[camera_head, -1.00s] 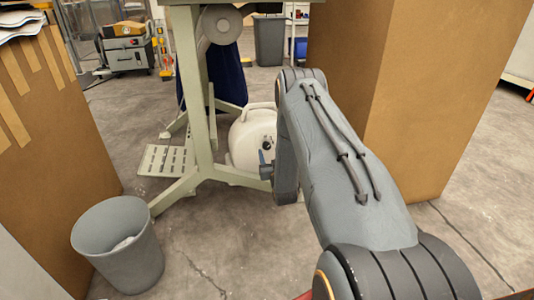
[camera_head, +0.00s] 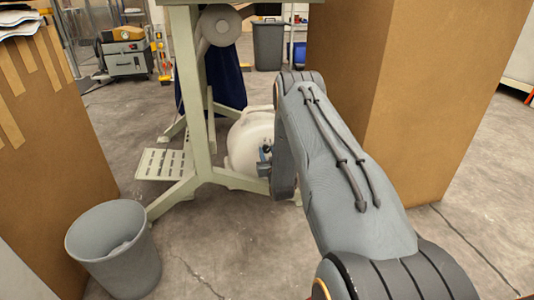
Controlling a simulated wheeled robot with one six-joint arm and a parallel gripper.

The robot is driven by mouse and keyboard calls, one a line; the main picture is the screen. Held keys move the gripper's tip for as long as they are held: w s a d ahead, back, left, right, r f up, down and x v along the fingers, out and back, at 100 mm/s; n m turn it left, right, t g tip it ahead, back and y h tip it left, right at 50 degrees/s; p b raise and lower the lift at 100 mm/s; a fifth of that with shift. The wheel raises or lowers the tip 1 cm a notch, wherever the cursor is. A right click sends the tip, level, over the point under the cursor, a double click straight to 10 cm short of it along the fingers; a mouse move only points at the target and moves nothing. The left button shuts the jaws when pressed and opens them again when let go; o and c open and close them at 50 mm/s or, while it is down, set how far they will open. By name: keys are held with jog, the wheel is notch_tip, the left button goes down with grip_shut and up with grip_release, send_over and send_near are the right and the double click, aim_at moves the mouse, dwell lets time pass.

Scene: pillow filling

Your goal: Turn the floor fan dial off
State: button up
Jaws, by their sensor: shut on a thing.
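The floor fan (camera_head: 244,143) is a rounded white housing low on the floor behind the green stand's leg. My gripper (camera_head: 264,158) shows as a small blue-grey tip at the fan's right front face, beside my dark wrist. It is shut on the fan's dial. The dial itself is hidden by the gripper and wrist, so its setting cannot be read. The right part of the fan is hidden behind my arm.
A green metal stand (camera_head: 205,142) with a slotted foot plate (camera_head: 163,163) stands in front of the fan. A grey bin (camera_head: 116,250) stands at lower left.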

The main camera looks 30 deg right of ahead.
jog(key=n+p, duration=0.3)
jog(key=n, duration=0.1)
jog(key=shift+s, duration=0.1)
jog(key=shift+n+p, duration=1.05)
jog(key=shift+n, duration=1.35)
jog(key=o, duration=1.1)
jog(key=shift+c, duration=0.2)
jog(key=p+v, duration=0.3)
jog(key=v, duration=0.4)
jog(key=shift+s+p, duration=0.3)
jog(key=shift+s, duration=0.05)
jog(key=shift+a+r, duration=0.1)
jog(key=shift+a, duration=0.05)
